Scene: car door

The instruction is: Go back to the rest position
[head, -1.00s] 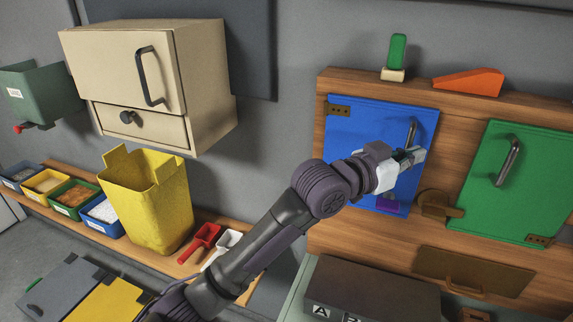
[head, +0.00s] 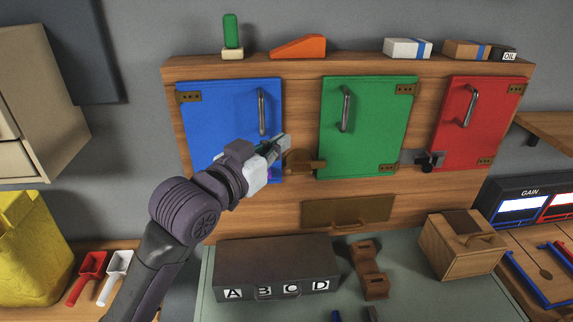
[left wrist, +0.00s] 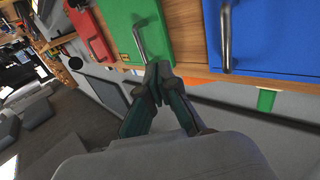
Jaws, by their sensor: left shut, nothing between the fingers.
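My left gripper (head: 280,147) is shut and empty. In the head view it is in front of the lower right part of the blue door (head: 221,108), near the wooden latch (head: 301,162) between the blue and green doors. The left wrist view shows its two fingers (left wrist: 157,72) meeting at the tips, with the green door (left wrist: 128,14) and blue door (left wrist: 275,35) beyond. I cannot tell from the head view whether the fingertips touch the board. The blue, green and red door (head: 478,120) all look closed. My right gripper is not in view.
A dark box lettered A to D (head: 277,265) stands on the bench below the board. A wooden box (head: 462,245) stands to its right. A yellow bin (head: 30,250) and red scoop (head: 88,277) are at the left. An orange wedge (head: 299,46) lies on the board's top.

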